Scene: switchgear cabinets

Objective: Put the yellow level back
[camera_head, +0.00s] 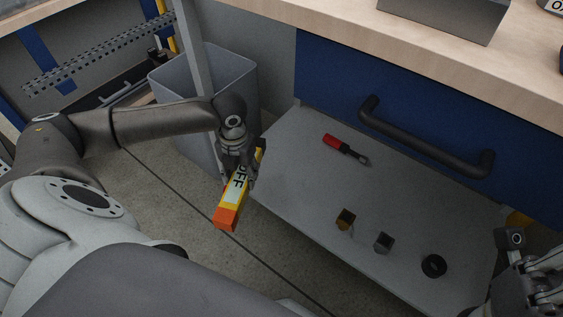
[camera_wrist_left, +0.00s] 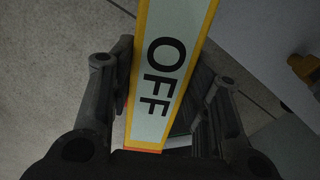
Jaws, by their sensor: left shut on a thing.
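The yellow level (camera_head: 232,195) has an orange end and a pale label reading OFF. My left gripper (camera_head: 238,172) is shut on it and holds it tilted in the air, beside the left edge of the grey shelf. In the left wrist view the level (camera_wrist_left: 168,65) runs between the two fingers of the left gripper (camera_wrist_left: 165,100), with the label facing the camera. My right gripper (camera_head: 530,275) is partly in view at the lower right edge of the head view; its fingers are cut off by the frame.
A grey bin (camera_head: 190,75) stands behind my left arm.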

